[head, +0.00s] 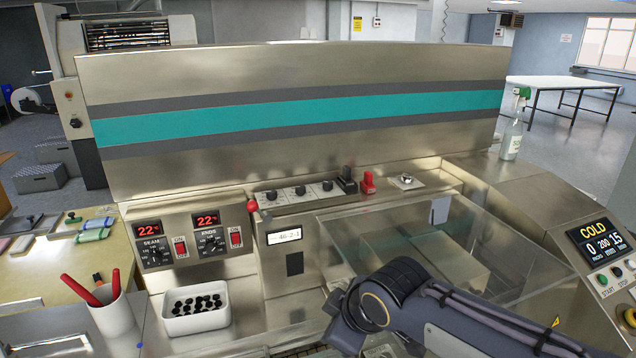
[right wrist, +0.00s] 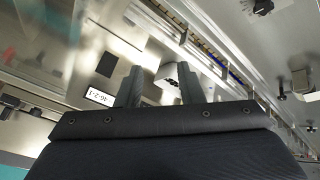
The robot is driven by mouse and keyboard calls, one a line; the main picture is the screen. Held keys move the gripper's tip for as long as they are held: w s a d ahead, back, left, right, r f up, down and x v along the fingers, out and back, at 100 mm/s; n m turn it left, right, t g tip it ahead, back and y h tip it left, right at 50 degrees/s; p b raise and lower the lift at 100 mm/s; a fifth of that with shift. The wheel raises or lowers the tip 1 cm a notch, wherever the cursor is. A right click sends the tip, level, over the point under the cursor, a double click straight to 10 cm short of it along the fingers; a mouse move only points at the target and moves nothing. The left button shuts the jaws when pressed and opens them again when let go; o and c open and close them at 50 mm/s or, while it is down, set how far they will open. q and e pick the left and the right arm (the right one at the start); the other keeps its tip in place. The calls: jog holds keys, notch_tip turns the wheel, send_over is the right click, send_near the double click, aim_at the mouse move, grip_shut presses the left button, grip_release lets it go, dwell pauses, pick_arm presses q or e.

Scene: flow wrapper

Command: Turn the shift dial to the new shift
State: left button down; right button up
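A pale strip with a row of three black knobs (head: 300,190) is on the machine's ledge; I cannot tell which is the shift dial. Below it a small white display (head: 284,237) reads what looks like 46-2-1; it also shows upside down in the right wrist view (right wrist: 99,96). My right arm enters from the lower right in the head view, its gripper out of sight there. In the right wrist view my right gripper (right wrist: 159,67) is open, its two fingers apart with nothing held, away from the knobs. My left gripper is not in view.
A white tub (head: 195,308) of black pieces and a cup (head: 112,318) with red-handled tools stand at the front left. A clear cover (head: 440,240) lies right of the display. Red and black toggles (head: 368,182) rise beside the knobs. A spray bottle (head: 514,130) stands back right.

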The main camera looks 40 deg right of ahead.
jog(key=w+d+r+n+t+h, duration=0.2)
jog(key=w+d+r+n+h, duration=0.4)
jog(key=w+d+n, duration=0.7)
jog(key=n+t+h, duration=0.1)
jog(key=n+t, duration=0.1)
jog(key=n, duration=0.8)
send_near(328, 184)
jog(key=shift+p+x, duration=0.3)
jog(key=shift+x, duration=0.75)
jog(key=shift+h, duration=0.3)
jog(key=p+x, duration=0.1)
jog(key=x, duration=0.6)
jog(key=shift+w+f, duration=0.2)
jog(key=shift+w, duration=0.05)
jog(key=shift+c, duration=0.4)
jog(key=c, duration=0.6)
